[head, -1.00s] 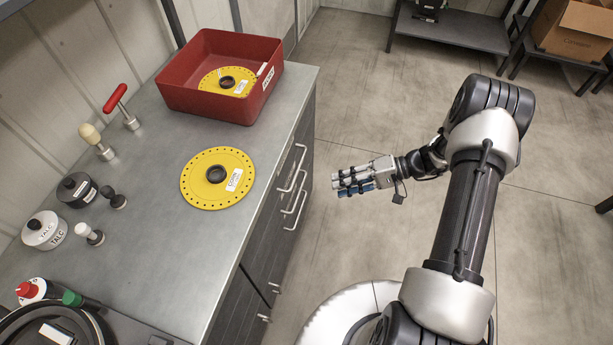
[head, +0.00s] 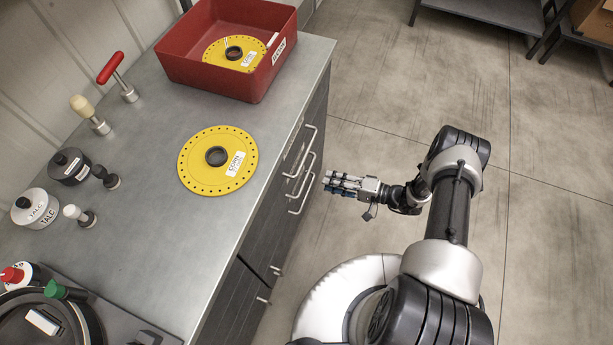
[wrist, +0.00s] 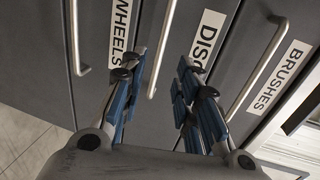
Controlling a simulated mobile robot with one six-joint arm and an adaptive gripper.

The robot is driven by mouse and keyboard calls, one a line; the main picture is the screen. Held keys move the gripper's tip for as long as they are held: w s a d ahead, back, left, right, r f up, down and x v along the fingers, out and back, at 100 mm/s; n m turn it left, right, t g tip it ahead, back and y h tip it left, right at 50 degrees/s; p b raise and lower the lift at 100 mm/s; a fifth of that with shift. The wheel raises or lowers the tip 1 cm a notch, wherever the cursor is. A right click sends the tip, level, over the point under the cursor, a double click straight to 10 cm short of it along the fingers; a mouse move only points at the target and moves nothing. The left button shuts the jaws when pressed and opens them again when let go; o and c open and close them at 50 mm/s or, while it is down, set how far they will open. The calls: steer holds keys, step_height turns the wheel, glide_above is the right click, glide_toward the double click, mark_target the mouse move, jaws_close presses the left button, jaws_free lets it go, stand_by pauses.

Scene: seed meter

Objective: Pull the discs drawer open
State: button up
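The discs drawer (wrist: 222,12) is the middle drawer front in the wrist view, and it looks shut. Its label (wrist: 206,38) is partly hidden by my right finger. Its silver bar handle (wrist: 162,40) shows between my two blue-padded fingers. My gripper (wrist: 161,68) is open and empty, with a finger on either side of the handle in the picture; I cannot tell contact or depth. In the head view my gripper (head: 328,185) is just right of the cabinet's drawer handles (head: 304,178), with fingers extended toward them.
Drawers labelled WHEELS (wrist: 120,30) and BRUSHES (wrist: 279,78) flank it, each with a bar handle. Floor right of the cabinet is open.

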mark_target(306, 175)
steer(key=b+x, duration=0.2)
steer(key=x, duration=0.7)
steer(key=shift+w+a, duration=0.1)
steer(key=shift+a, duration=0.2)
jaws_close()
stand_by(0.3)
